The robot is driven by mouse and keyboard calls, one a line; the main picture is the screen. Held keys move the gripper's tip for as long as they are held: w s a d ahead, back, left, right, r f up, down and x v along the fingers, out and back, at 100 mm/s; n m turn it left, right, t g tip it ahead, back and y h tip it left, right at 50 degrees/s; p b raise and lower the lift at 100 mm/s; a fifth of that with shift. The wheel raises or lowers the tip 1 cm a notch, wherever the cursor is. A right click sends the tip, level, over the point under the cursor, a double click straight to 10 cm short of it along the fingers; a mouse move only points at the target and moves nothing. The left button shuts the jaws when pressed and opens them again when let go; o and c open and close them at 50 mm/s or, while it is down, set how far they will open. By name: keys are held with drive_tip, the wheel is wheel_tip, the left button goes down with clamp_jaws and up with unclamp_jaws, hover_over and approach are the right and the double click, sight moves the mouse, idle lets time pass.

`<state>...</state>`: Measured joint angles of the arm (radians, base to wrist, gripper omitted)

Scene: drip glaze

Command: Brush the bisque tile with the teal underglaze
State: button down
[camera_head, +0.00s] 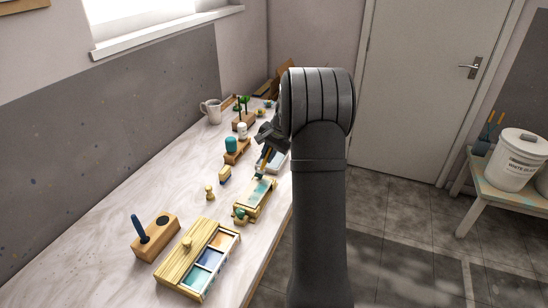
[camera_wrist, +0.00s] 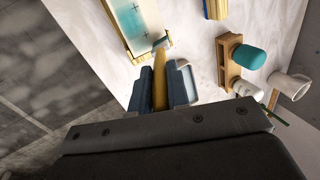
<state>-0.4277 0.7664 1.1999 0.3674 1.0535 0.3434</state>
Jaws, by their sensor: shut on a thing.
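My gripper (camera_head: 265,143) is shut on a brush (camera_wrist: 160,82) with a yellow-brown handle, held between its two dark fingers (camera_wrist: 160,76). The brush head points toward the tile, near the end of its wooden holder in the wrist view; whether it touches cannot be told. The bisque tile (camera_head: 261,189) lies in a wooden holder (camera_head: 247,212) and carries a teal patch; it also shows in the wrist view (camera_wrist: 131,20), with small dark cross marks. A wooden paint box (camera_head: 190,248) in front has open wells of orange, blue and teal-like colour.
A wooden block (camera_head: 157,240) holding a dark blue tool stands left of the paint box. A rack with a teal-topped item (camera_head: 231,144), a small wooden knob-like piece (camera_head: 209,192) and a mug (camera_head: 211,110) stand behind. The table's left side is mostly clear.

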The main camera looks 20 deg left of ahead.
drive_tip(key=s, duration=1.3)
drive_tip(key=w, duration=1.2)
drive_tip(key=shift+w, duration=0.4)
drive_tip(key=shift+s, duration=6.4)
wheel_tip(320, 180, up, 8)
drive_tip(key=shift+w, duration=0.1)
